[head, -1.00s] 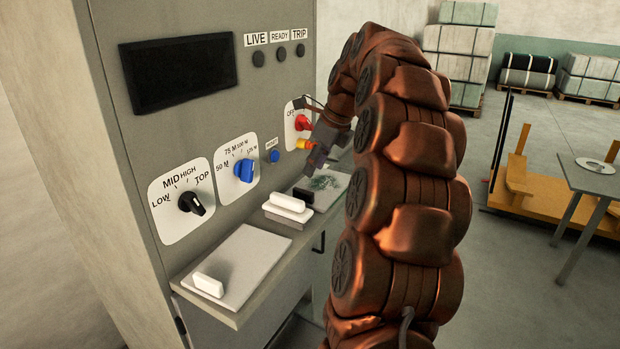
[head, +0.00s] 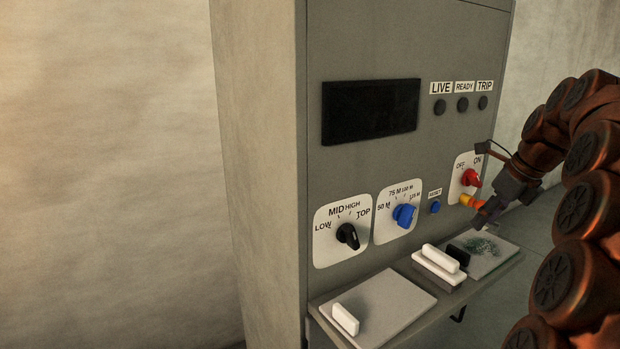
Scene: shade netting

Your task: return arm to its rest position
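My arm, copper-coloured and segmented (head: 590,210), curves in from the right edge of the head view. My gripper (head: 484,214), dark grey, points left and down in front of the panel's right part. It appears near the red rotary switch (head: 471,178) and the orange-yellow part (head: 470,201) below it. I cannot tell whether it touches either one. Its fingers are small and partly merged with the background, so their opening is unclear. No held object can be made out.
The grey cabinet (head: 400,150) has a dark screen (head: 370,110), a black dial (head: 347,236), a blue dial (head: 404,215) and a blue button (head: 435,207). Its shelf holds a pale board (head: 385,300), a white-handled block (head: 438,262) and a speckled plate (head: 490,252). Bare wall fills the left.

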